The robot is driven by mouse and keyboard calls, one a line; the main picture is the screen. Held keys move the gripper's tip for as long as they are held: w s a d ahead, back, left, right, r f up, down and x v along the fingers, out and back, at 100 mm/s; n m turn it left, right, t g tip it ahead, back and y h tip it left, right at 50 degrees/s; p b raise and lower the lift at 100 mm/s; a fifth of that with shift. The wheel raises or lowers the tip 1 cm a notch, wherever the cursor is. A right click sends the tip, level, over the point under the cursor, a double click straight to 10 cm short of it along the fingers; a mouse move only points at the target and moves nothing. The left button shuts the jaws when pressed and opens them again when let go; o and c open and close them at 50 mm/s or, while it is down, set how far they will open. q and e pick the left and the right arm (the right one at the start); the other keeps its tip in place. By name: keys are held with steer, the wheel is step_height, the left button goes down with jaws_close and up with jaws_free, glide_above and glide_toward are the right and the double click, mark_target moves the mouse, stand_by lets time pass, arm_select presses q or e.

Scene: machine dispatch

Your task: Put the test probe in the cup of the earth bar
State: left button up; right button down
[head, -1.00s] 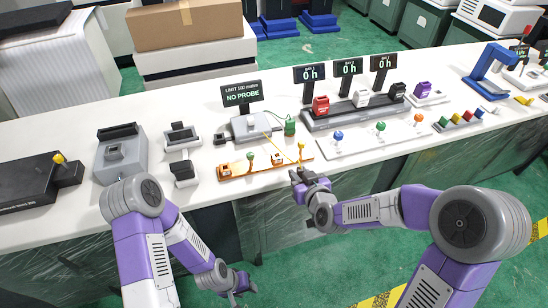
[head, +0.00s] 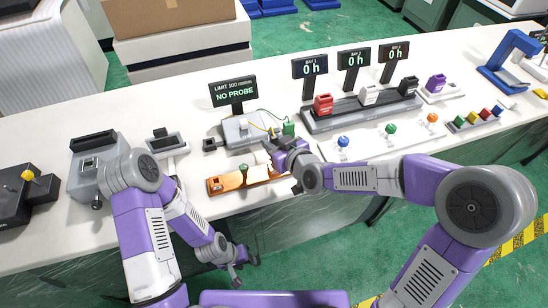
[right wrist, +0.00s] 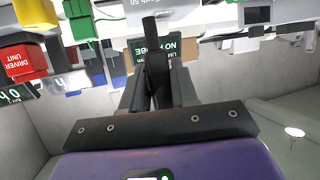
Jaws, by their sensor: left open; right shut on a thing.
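My right gripper (head: 274,150) is shut over the bar's right end. In the right wrist view, its fingers (right wrist: 155,90) hold a dark upright piece (right wrist: 150,28), apparently the test probe; its tip cannot be made out. The cup is not clearly visible; the gripper covers that end of the bar. The tester's display (head: 233,91) reads NO PROBE. My left gripper (head: 243,272) is open and empty, low in front of the table.
The grey tester (head: 240,130) stands behind the bar, with a yellow lead running toward my right gripper. A green block (head: 288,128) stands beside it. To the right are a rack (head: 350,114) of coloured units and a white board (head: 370,148) with coloured knobs.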

steer(key=shift+s+f, duration=0.1)
steer(key=shift+f, duration=0.85)
steer(key=shift+f+b, duration=0.9)
steer(key=shift+f, duration=1.4)
steer(key=shift+r, duration=0.1)
steer(key=shift+f, duration=0.2)
steer(key=c, duration=0.9)
jaws_free()
steer(key=shift+o, duration=0.2)
steer(key=shift+r, duration=0.15)
